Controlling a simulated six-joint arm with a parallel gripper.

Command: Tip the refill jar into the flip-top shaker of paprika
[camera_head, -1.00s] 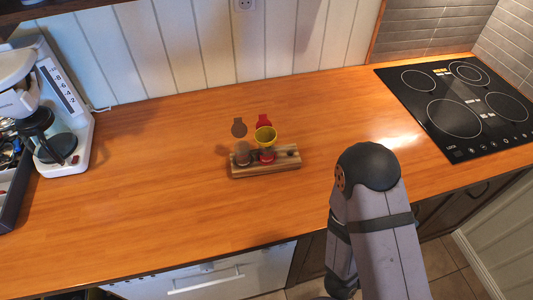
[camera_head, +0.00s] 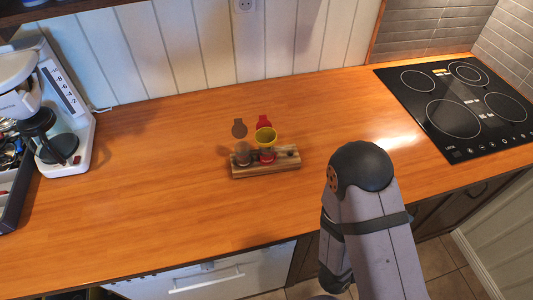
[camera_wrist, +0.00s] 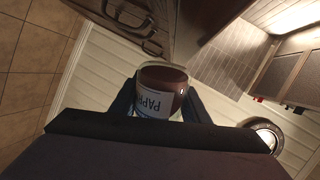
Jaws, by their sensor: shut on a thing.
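My gripper (camera_wrist: 159,94) is shut on the refill jar (camera_wrist: 163,78) in the wrist view. The jar has a reddish-brown body and a white label whose visible letters begin "PAP". The head view shows my arm at the lower right, but not the gripper or the jar. A red shaker (camera_head: 267,156) stands in a wooden rack (camera_head: 265,170) on the counter, with a yellow funnel (camera_head: 266,136) on top. A brown shaker (camera_head: 243,155) stands to its left. I cannot read their labels. My arm is right of and nearer than the rack.
Behind the rack are a brown tabbed disc (camera_head: 239,127) and a red one (camera_head: 264,121). A coffee machine (camera_head: 75,150) stands at the left. A black hob (camera_head: 455,110) is at the right. The counter (camera_head: 150,190) around the rack is mostly clear.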

